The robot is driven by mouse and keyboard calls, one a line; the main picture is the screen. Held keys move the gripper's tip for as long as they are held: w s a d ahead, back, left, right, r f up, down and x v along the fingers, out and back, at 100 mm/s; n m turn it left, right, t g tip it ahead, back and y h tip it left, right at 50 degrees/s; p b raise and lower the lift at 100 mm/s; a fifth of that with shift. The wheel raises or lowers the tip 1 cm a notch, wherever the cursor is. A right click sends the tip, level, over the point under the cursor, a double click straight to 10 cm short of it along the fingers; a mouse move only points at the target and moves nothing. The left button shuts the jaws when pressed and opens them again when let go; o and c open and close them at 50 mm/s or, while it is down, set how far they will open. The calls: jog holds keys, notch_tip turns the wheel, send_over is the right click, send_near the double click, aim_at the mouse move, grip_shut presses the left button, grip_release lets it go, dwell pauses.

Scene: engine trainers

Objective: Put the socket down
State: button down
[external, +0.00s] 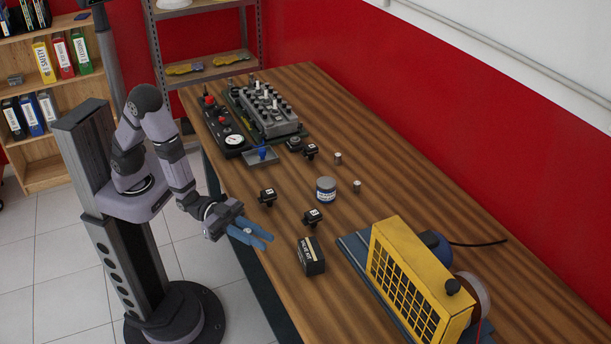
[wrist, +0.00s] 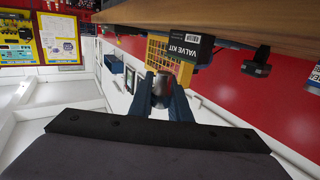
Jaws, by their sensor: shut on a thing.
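My gripper (external: 259,236) has blue fingers and reaches level over the near long edge of the wooden bench (external: 330,120). In the wrist view my gripper (wrist: 162,90) is shut on a small dark grey rounded piece, which I take to be the socket (wrist: 162,79). In the external view the socket shows only as a small grey spot (external: 248,231) between the fingers, mostly hidden. Two small silver cylinders, (external: 338,158) and (external: 357,186), stand on the bench beyond the blue-and-white can (external: 326,190).
A black valve kit box (external: 311,256) stands to the right of my gripper, also in the wrist view (wrist: 185,47). A yellow-framed machine (external: 405,275) fills the right end. An engine block (external: 267,110) is at the far end.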

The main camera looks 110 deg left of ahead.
jog(key=w+d+r+b, duration=0.2)
jog(key=w+d+r, duration=0.2)
jog(key=w+r, duration=0.3)
jog(key=w+d+r+b, duration=0.1)
jog(key=w+d+r, duration=0.2)
jog(key=w+r, duration=0.45)
send_over(320, 305)
notch_tip(320, 305, down, 10)
jog(key=shift+r, duration=0.2)
jog(key=shift+f, duration=4.75)
jog(key=shift+f, duration=0.1)
